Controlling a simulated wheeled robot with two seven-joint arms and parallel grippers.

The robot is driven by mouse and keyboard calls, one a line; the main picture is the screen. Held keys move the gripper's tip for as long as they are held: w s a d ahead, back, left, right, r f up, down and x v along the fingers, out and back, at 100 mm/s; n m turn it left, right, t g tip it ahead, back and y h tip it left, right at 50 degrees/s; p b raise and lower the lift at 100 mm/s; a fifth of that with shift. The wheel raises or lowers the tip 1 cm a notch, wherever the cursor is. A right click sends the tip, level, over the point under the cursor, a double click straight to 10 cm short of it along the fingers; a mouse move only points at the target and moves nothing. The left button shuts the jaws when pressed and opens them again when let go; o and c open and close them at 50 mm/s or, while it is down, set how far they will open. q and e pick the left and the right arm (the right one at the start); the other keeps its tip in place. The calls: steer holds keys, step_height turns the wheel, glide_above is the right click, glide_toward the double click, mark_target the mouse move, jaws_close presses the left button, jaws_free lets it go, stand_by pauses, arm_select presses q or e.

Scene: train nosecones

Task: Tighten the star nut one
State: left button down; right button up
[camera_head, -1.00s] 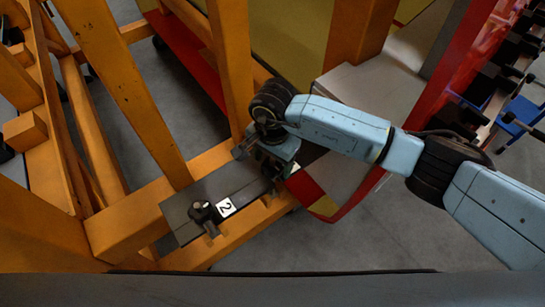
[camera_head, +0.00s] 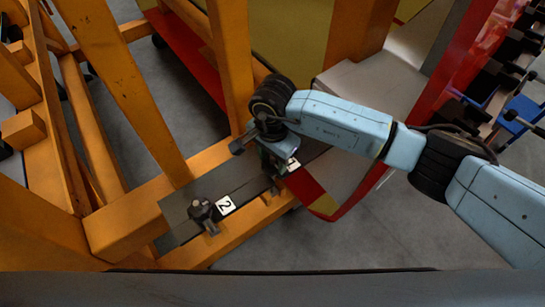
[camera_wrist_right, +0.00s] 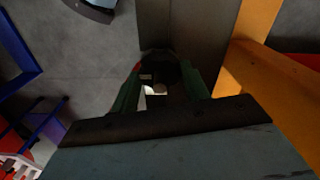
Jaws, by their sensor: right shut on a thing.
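My right gripper (camera_head: 276,166) points down over the right part of a dark grey plate (camera_head: 240,186) on an orange beam. In the right wrist view, the green fingers of my right gripper (camera_wrist_right: 160,92) are shut on a dark star nut (camera_wrist_right: 158,70). This nut is mostly hidden by the gripper in the head view. A white label (camera_head: 293,166) shows partly beside the gripper; its number is hard to read. A second black star nut (camera_head: 201,209) stands at the left part of the plate, beside a white label marked 2 (camera_head: 225,206). My left gripper is not in view.
An orange upright post (camera_head: 231,65) rises close behind the gripper. A slanted orange brace (camera_head: 130,90) stands to the left. A red-edged panel (camera_head: 325,205) lies just right of the gripper. Grey floor (camera_head: 400,235) is clear at the lower right.

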steer(key=m+b, duration=0.2)
steer(key=m, duration=0.1)
steer(key=shift+f, duration=0.1)
steer(key=m+b, duration=0.3)
steer(key=m, duration=0.1)
steer(key=shift+m, duration=0.4)
steer(key=m+b, duration=0.3)
steer(key=m, duration=0.1)
steer(key=shift+m+b, duration=1)
steer(key=shift+m, duration=0.9)
steer(key=o, duration=1)
step_height(320, 180, up, 14)
steer(key=b, duration=0.1)
steer(key=shift+f, duration=0.15)
